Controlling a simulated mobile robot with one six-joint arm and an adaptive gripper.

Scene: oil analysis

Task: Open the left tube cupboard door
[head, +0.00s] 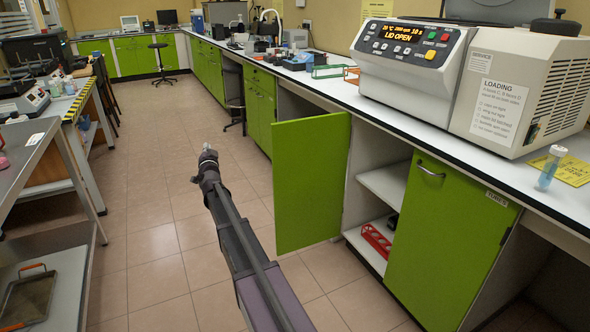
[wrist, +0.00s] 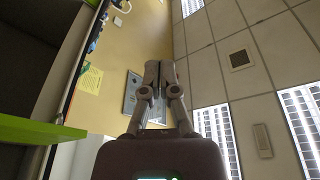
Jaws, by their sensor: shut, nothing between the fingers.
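The left tube cupboard door (head: 310,182) is green and stands swung wide open into the aisle. The right door (head: 445,240) is closed, with a metal handle (head: 430,172) near its top left and a "TUBES" label. Inside the open side, a white shelf (head: 385,185) and a red rack (head: 377,239) show. My gripper (head: 206,158) is over the aisle, left of the open door and apart from it. In the wrist view my gripper (wrist: 160,65) has its fingers together with nothing between them. A green edge (wrist: 40,130) at the left is probably the open door.
A centrifuge (head: 470,75) reading "LID OPEN" stands on the white counter above the cupboard. A capped tube (head: 550,167) stands at the counter's right. A metal bench (head: 35,170) borders the aisle on the left. The tiled floor (head: 150,200) is clear between them.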

